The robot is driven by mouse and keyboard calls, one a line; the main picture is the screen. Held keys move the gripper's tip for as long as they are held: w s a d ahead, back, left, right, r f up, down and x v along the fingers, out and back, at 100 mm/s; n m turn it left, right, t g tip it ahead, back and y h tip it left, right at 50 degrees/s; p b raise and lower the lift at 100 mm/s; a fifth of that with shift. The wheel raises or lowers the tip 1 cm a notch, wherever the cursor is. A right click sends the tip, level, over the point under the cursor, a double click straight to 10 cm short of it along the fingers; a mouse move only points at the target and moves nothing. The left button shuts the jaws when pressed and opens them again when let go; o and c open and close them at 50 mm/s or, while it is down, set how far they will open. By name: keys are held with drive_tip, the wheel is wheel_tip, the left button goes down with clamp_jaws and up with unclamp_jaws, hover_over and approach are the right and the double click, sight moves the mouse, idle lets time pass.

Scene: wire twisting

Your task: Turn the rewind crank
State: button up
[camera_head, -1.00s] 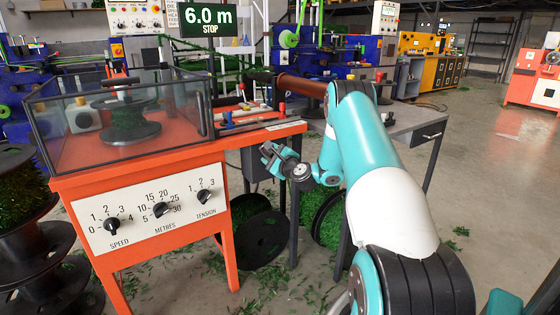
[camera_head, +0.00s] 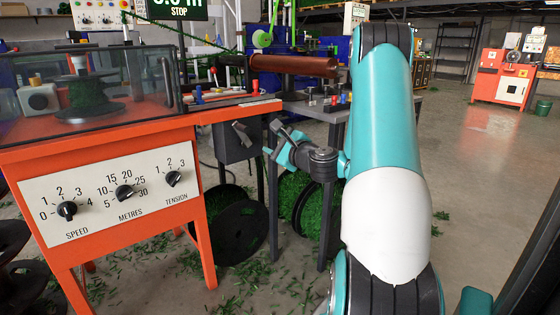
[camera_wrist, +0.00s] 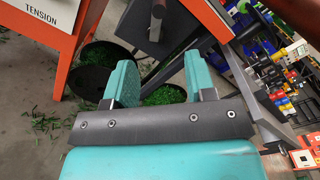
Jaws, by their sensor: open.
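A dark grey box (camera_head: 236,146) hangs under the right end of the orange machine. A short grey bar (camera_head: 242,132), which looks like a crank arm, lies slanted on its face. In the wrist view the bar (camera_wrist: 157,22) shows at the top, beyond the fingers. I cannot make out a separate grip knob. My gripper (camera_head: 272,139) has teal fingers and is to the right of the box, apart from it. In the wrist view the gripper (camera_wrist: 158,62) is open, with nothing between the fingers.
The orange machine (camera_head: 205,220) has a dial panel (camera_head: 115,195) and a clear cover over a green spool (camera_head: 88,97). A grey bench (camera_head: 325,112) stands at the right, with legs close behind my gripper. Reels (camera_head: 243,232) and green clippings lie on the floor.

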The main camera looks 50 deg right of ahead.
drive_tip(key=shift+b+v, duration=0.45)
drive_tip(key=shift+v, duration=0.55)
idle(0.9)
drive_tip(key=n+p, duration=0.9)
drive_tip(key=n, duration=1.7)
approach(243, 129)
drive_tip(key=d, duration=0.1)
drive_tip(key=p+x, duration=0.3)
drive_tip(key=p, duration=0.2)
drive_tip(key=shift+r, duration=0.15)
drive_tip(key=p+x, duration=0.1)
drive_tip(key=x, duration=0.1)
drive_tip(key=p+x, duration=0.1)
drive_tip(key=x, duration=0.2)
drive_tip(key=p+x, duration=0.1)
drive_tip(key=x, duration=0.2)
drive_tip(key=shift+w+f, duration=0.1)
drive_tip(key=shift+f, duration=0.3)
drive_tip(key=shift+c, duration=0.3)
